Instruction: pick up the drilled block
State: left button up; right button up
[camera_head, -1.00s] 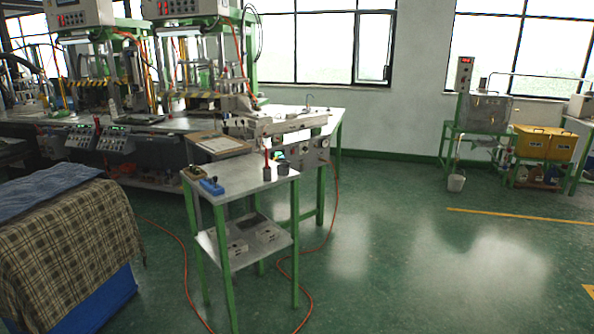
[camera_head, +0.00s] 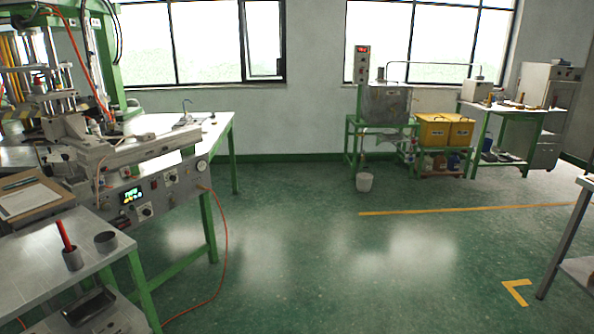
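I cannot make out the drilled block in this view. Neither of my grippers shows. At the left stands a green-legged metal table (camera_head: 35,258) with a clipboard, a grey cup (camera_head: 106,241) and a holder with a red-handled tool (camera_head: 66,240) on it. Behind it is a machine with a control panel and gauges (camera_head: 150,195).
Open green floor (camera_head: 330,270) fills the middle. A white bucket (camera_head: 364,182) stands by a green-framed tank (camera_head: 387,104) at the back. Another table edge (camera_head: 566,240) comes in at the right. An orange hose (camera_head: 222,270) lies on the floor.

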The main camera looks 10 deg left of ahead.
aim_at(145, 136)
jog(key=i+u, duration=0.1)
jog(key=i, duration=0.9)
jog(key=i+l, duration=0.1)
jog(key=i, duration=0.9)
jog(key=i+l+u, duration=0.15)
jog(key=i+u, duration=0.25)
jog(key=i, duration=1.6)
jog(key=i+u, duration=0.25)
jog(key=i, duration=0.2)
jog(key=i+l+u, duration=0.15)
jog(key=i+u, duration=0.15)
jog(key=i+l+u, duration=0.25)
jog(key=i, duration=0.25)
